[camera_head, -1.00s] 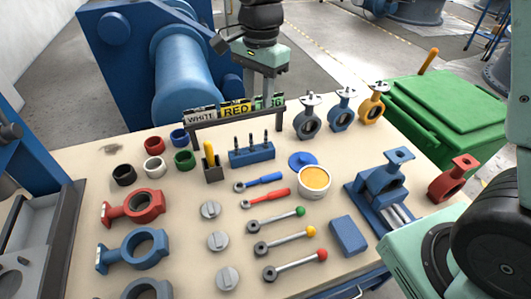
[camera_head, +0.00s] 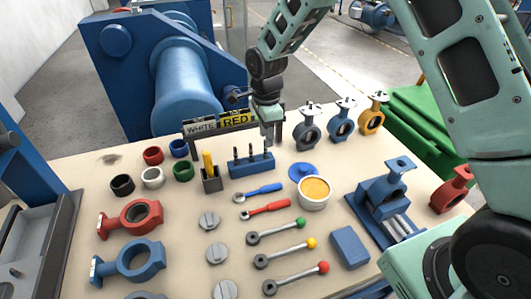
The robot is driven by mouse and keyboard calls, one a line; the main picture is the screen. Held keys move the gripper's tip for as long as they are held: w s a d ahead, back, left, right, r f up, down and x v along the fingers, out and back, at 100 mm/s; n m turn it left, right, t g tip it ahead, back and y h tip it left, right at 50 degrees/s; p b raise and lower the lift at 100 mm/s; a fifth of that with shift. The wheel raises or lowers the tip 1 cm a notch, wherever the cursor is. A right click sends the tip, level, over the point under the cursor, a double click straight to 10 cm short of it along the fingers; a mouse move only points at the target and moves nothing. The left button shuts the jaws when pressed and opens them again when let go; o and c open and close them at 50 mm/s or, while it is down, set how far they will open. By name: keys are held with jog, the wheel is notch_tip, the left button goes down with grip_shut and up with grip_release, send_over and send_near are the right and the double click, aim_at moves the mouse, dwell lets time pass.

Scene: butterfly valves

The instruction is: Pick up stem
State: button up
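Several thin dark stems stand upright in a blue block (camera_head: 251,168) near the back middle of the table. The left stem (camera_head: 236,153) and the middle stem (camera_head: 251,150) show clear of my gripper. My gripper (camera_head: 268,138) points down at the right end of the block, at the right stem, whose top is at or behind the fingertips. I cannot tell whether the fingers touch it or are open.
A sign rack (camera_head: 222,125) with WHITE and RED labels stands just behind my gripper. Grey, blue and yellow valves (camera_head: 342,130) stand to the right. A tin of orange grease (camera_head: 314,190), wrenches, handles, discs and coloured rings lie around the block.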

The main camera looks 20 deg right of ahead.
aim_at(265, 148)
jog(key=shift+w+a+f+p, duration=0.1)
jog(key=shift+f+p, duration=0.25)
jog(key=shift+f, duration=1.2)
jog(key=shift+w+f+p, duration=0.1)
jog(key=shift+f+p, duration=0.25)
jog(key=shift+f, duration=1.15)
grip_shut()
